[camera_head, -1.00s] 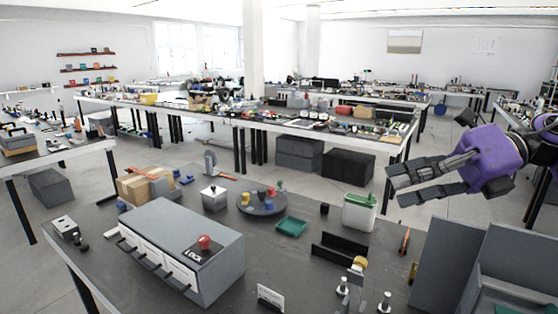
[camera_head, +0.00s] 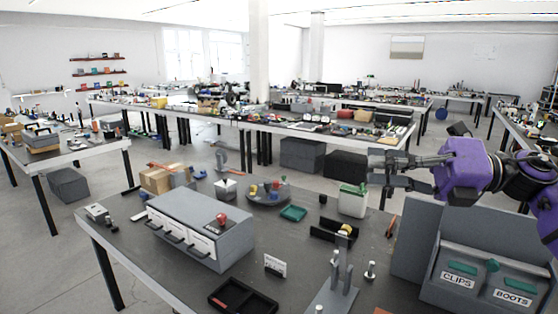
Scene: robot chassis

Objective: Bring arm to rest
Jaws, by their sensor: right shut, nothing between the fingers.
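My right gripper (camera_head: 384,171) is purple with dark grey fingers. It reaches in from the right edge, fingers pointing left, in the air above the right back part of the workbench (camera_head: 185,270). Its fingers are shut with nothing between them. From this viewpoint they overlap the area behind the white bin with a green lid (camera_head: 352,201), and I see no contact. My left gripper is not in view.
A grey drawer cabinet with a red knob (camera_head: 205,232) stands on the bench's left. A round tray (camera_head: 262,200), green tray (camera_head: 293,213) and black tray (camera_head: 240,299) lie nearby. A bin labelled CLIPS and BOOTS (camera_head: 485,270) stands at the right, below my arm.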

